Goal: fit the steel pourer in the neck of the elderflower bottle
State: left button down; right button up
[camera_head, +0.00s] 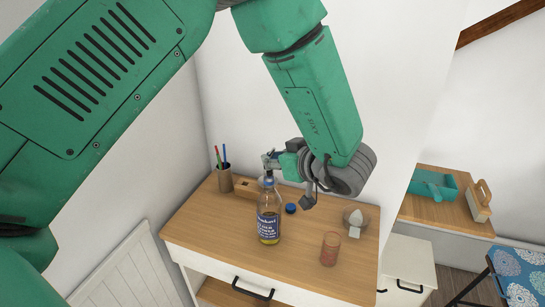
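The elderflower bottle (268,224), clear with a blue and white label and yellowish liquid low inside, stands upright on the wooden desktop (210,228). A blue cap (290,208) lies to its right. My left gripper (284,177) reaches down from the upper right, with its fingers close to the bottle's top. Small grey parts show right above the bottle neck. I cannot tell pourer from fingertip there, nor whether the fingers are shut or whether anything sits in the neck. The steel pourer is not clearly distinguishable. My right gripper is not in view.
A pencil cup (225,180) and a wooden block (247,188) stand behind the bottle. A pinkish glass (330,249) and a small bowl (356,218) with a pale object stand to its right. The desktop's front left is clear. Another shelf (445,218) holds a teal box.

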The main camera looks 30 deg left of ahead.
pick_arm(q)
jog(key=shift+f, duration=0.3)
jog(key=c, duration=1.6)
grip_release()
jog(key=shift+c, duration=0.2)
jog(key=v, duration=1.2)
jog(key=shift+d, duration=0.15)
jog(key=shift+f, duration=0.15)
